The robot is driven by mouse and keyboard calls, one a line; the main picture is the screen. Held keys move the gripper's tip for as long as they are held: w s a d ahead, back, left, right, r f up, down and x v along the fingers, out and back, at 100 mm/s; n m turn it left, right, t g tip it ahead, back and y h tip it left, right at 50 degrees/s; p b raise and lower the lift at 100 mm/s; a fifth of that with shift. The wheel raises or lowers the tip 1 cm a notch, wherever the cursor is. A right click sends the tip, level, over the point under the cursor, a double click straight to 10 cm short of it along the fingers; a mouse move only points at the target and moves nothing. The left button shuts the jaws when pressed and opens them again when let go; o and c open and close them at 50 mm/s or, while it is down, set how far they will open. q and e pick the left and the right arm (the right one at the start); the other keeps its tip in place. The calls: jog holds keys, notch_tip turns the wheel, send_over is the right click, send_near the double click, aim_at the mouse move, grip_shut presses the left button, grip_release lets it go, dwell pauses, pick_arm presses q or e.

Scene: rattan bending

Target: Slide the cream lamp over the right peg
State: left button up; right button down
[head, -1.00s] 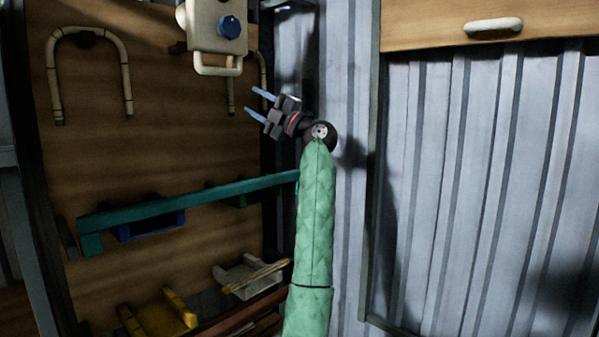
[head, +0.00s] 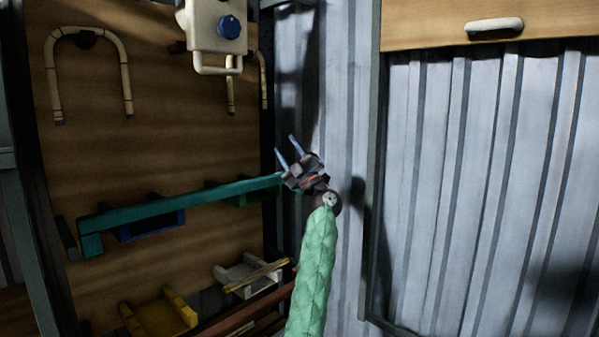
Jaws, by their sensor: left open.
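A cream box-like thing with a blue knob and a loop handle at its lower end, which looks like the cream lamp (head: 205,38), is at the top of the head view in front of the wooden board. The top edge of the view cuts it off, and I cannot tell what holds it up. My right gripper is not in view.
A bent cream cane (head: 127,75) hangs on the wooden board (head: 150,110) at left. A teal bar (head: 180,205) runs across it. Yellow (head: 165,315) and cream (head: 235,275) holders sit below. A corrugated metal wall (head: 460,180) fills the right.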

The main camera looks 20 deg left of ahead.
pick_arm(q)
notch_tip(320, 180, down, 7)
jog(key=w+d+m+t+h, duration=0.2)
jog(key=m+t, duration=0.3)
jog(key=t, duration=0.1)
jog(key=shift+w+d+r+m, duration=0.2)
jog(key=shift+w+d+m, duration=0.05)
jog(key=shift+w+m, duration=0.05)
